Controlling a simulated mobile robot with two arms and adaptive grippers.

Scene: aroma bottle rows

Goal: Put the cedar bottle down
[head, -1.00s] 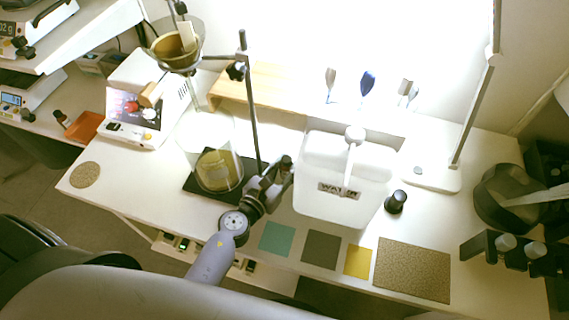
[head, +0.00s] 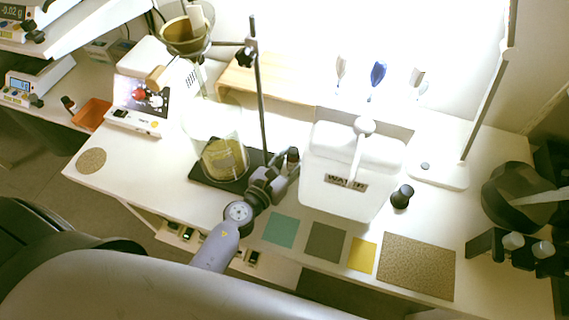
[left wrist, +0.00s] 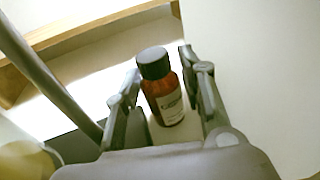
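A small amber bottle with a black cap and a pale label (left wrist: 168,100) stands between the fingers of my left gripper (left wrist: 165,85) in the left wrist view. Narrow gaps show between bottle and fingers, so the gripper looks open around it. The label is too small to read. In the head view my left gripper (head: 283,170) is at the table, between the dark stand base and the white water container, and the bottle (head: 293,156) is a small brown shape at its fingertips. My right gripper is not in view.
The white water container (head: 345,185) stands close to the right of the gripper. A glass beaker (head: 224,158) and a stand rod (head: 259,90) are on its left. A wooden shelf (head: 262,82) is behind. Teal (head: 281,229), grey (head: 325,241) and yellow (head: 362,255) mats lie in front.

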